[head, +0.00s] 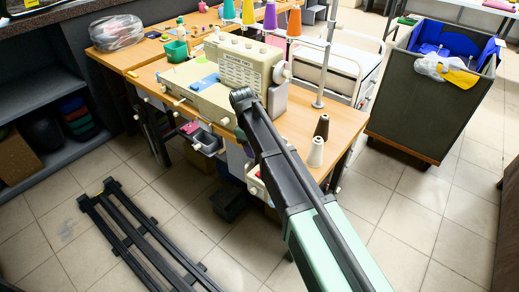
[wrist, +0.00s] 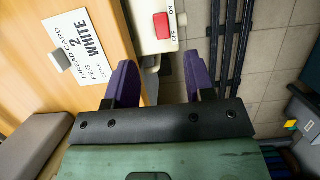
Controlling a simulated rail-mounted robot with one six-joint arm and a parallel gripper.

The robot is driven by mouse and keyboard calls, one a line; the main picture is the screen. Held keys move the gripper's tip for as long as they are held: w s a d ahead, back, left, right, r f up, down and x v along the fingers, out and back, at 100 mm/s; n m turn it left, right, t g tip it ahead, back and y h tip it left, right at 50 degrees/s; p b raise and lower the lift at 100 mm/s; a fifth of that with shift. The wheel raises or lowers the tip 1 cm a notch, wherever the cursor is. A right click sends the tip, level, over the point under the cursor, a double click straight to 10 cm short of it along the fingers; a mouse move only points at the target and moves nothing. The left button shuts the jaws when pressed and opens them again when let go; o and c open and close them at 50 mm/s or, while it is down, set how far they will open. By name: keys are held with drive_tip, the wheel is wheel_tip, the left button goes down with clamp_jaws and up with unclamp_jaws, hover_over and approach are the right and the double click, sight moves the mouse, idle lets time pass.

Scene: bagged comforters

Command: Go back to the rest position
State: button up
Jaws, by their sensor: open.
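My gripper (wrist: 157,65) shows in the wrist view with its two purple fingers spread apart and nothing between them. Past the fingers are a white box with a red ON/OFF switch (wrist: 161,25) and part of the wooden table (wrist: 50,15). In the head view my arm reaches up to the cream sewing machine (head: 235,75); the gripper itself is hidden there.
The sewing table (head: 345,122) carries white and dark cones at its right edge and coloured thread spools behind. A grey bin (head: 415,105) with blue lining stands at right. A clear bag (head: 117,32) lies at back left. A black slatted rack (head: 140,235) lies on the floor.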

idle(0.4)
drive_tip(key=s+d+r+m+t+y+p, duration=0.1)
drive_tip(key=s+d+r+m+p, duration=0.3)
drive_tip(key=s+d, duration=0.5)
drive_tip(key=s+d+r+m+t+y+p, duration=0.1)
drive_tip(key=s+d+r+m+p, duration=0.4)
drive_tip(key=s+d, duration=0.4)
drive_tip(key=shift+s+d+r+m+y+p, duration=0.25)
drive_tip(key=shift+d+m+y+p, duration=0.15)
drive_tip(key=shift+d+m, duration=0.55)
